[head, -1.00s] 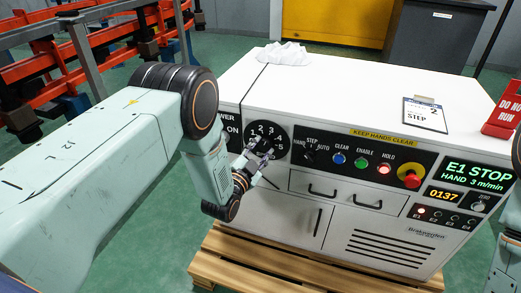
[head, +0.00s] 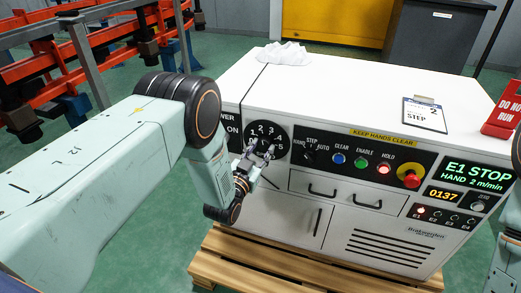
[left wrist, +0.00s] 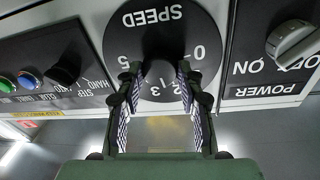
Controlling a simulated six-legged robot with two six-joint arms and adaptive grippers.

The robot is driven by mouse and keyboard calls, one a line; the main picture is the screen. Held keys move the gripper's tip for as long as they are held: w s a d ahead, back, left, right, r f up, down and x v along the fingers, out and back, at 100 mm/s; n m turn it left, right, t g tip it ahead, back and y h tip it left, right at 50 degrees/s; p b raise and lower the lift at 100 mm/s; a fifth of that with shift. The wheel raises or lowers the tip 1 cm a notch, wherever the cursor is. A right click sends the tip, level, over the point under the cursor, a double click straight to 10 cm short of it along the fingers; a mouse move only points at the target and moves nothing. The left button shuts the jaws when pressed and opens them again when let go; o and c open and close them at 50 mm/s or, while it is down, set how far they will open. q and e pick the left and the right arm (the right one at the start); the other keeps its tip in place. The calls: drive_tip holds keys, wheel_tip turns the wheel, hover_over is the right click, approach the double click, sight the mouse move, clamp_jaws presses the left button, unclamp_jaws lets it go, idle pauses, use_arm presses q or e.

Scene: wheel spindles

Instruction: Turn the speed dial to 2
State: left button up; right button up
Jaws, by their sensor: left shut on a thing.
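The round black speed dial (head: 267,133) is on the left of the white cabinet's front panel. In the left wrist view the dial (left wrist: 203,22) is upside down, with SPEED and white numbers around its dark knob (left wrist: 163,42). My left gripper (head: 262,148) is at the dial, its fingers on either side of the knob and shut on it. The wrist view also shows the two fingers (left wrist: 158,82). The fingers hide part of the scale, and I cannot read the pointer. The green display (head: 473,174) reads E1 STOP, HAND 2 m/min. My right gripper is not in view.
The power switch (left wrist: 293,40) is beside the dial. The mode selector (head: 310,155), coloured buttons (head: 362,162) and red emergency stop (head: 411,177) lie to the right. A clipboard (head: 425,115), a white cloth (head: 285,54) and a red sign (head: 501,118) are on the cabinet top.

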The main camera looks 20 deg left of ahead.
use_arm(q)
drive_tip(key=shift+n, duration=0.9)
drive_tip(key=o, duration=1.2)
drive_tip(key=shift+s, duration=0.1)
drive_tip(key=s, duration=0.4)
drive_tip(key=s+a, duration=0.1)
drive_tip(key=s, duration=0.6)
drive_tip(key=shift+s+a+f, duration=0.15)
drive_tip(key=shift+s+f, duration=0.25)
